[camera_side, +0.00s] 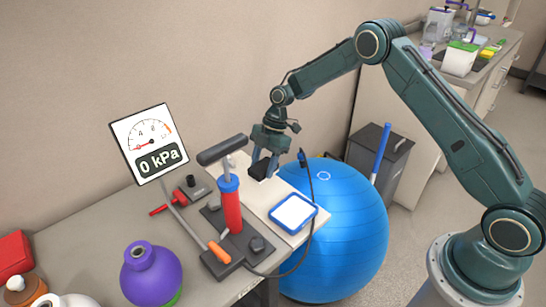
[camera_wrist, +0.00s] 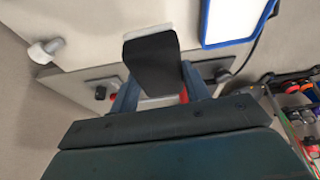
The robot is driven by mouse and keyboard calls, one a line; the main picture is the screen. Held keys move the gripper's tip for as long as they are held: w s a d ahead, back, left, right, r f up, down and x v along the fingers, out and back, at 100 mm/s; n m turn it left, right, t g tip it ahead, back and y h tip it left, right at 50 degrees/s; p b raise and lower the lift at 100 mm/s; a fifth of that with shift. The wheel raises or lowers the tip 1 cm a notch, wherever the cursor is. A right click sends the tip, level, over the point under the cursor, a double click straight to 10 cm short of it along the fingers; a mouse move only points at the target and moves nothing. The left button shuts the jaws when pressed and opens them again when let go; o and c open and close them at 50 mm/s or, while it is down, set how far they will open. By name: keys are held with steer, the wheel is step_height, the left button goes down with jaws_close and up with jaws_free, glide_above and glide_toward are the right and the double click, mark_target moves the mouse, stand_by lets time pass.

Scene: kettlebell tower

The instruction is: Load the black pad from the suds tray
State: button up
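The black pad (camera_side: 260,169) is between the fingers of my gripper (camera_side: 264,160), above the pale board beside the pump. In the wrist view the pad (camera_wrist: 152,62) sits between the two blue-grey fingers of my gripper (camera_wrist: 158,80), which appear closed against its sides. A pale grey edge shows past the pad's far end. The suds tray (camera_side: 316,211), with a blue rim and white inside, lies on the board to the right of the pad. Its blue rim also shows at the top of the wrist view (camera_wrist: 206,22).
A red hand pump (camera_side: 231,205) with a dark handle (camera_side: 222,150) stands left of my gripper. A gauge (camera_side: 151,143) reads 0 kPa. A purple kettlebell (camera_side: 151,274) stands at the front left. A blue ball (camera_side: 350,235) rests beside the table. A black hose crosses near the tray.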

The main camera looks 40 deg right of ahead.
steer(key=c, duration=0.6)
steer(key=shift+s, duration=0.1)
steer(key=shift+s, duration=0.35)
steer(key=s+r+n+g+y, duration=0.1)
steer(key=s, duration=0.3)
steer(key=s+a+r+n+g+y, duration=0.1)
steer(key=s, duration=0.3)
steer(key=s+n+y, duration=0.1)
steer(key=s, duration=0.3)
steer(key=shift+s+a+r+n+g, duration=0.15)
steer(key=shift+a+r+n+g, duration=0.05)
steer(key=shift+r+n+g, duration=0.2)
